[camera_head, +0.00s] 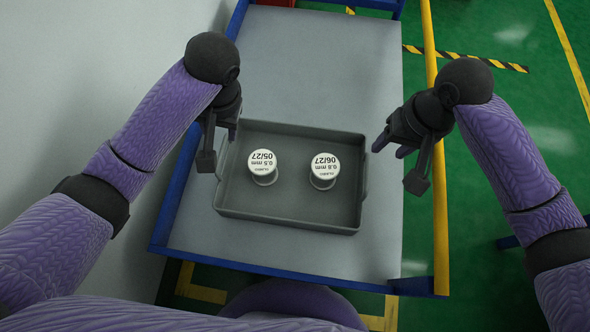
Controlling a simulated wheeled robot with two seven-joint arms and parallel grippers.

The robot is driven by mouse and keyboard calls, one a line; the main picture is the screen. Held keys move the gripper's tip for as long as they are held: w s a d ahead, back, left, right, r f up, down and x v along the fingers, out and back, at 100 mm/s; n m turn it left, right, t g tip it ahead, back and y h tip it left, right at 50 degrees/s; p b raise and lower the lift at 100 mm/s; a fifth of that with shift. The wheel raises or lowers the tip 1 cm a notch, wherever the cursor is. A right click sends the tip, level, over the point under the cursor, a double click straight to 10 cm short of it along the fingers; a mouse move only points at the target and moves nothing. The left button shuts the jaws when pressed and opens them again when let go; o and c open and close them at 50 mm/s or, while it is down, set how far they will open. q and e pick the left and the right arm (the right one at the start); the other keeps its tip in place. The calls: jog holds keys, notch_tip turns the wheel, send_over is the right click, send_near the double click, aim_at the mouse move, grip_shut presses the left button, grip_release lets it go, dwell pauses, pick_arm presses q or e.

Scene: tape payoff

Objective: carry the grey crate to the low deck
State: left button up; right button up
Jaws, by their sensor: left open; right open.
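The grey crate (292,215) is a shallow rectangular tray resting on the grey top of a blue-framed table. Two spools with white labelled tops stand inside it: the left spool (263,162) reads 05/27 and the right spool (325,167) reads 06/27. My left gripper (215,150) is open just beside the crate's left end. My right gripper (396,160) is open, to the right of the crate's right end and apart from it. Whether the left fingers touch the crate is hard to tell. I cannot identify the low deck for certain.
The table top (320,70) is bare behind the crate. A yellow post (440,215) runs along the table's right side. A pale wall (90,80) stands close on the left. Green floor (480,260) with yellow markings lies to the right.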

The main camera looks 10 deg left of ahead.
aim_at(221, 151)
pick_arm(q)
jog(key=f, duration=0.3)
jog(key=a+f, duration=0.1)
jog(key=f, duration=0.2)
jog(key=a+f, duration=0.1)
jog(key=f, duration=0.3)
pick_arm(e)
jog(key=f, duration=0.3)
jog(key=a+f, duration=0.1)
jog(key=f, duration=0.2)
jog(key=a+f, duration=0.1)
jog(key=f, duration=0.3)
pick_arm(q)
jog(key=shift+r, duration=0.1)
jog(key=shift+c, duration=0.2)
pick_arm(e)
jog(key=shift+r, duration=0.1)
jog(key=shift+c, duration=0.2)
pick_arm(q)
grip_shut()
pick_arm(e)
grip_shut()
jog(key=shift+d, duration=0.1)
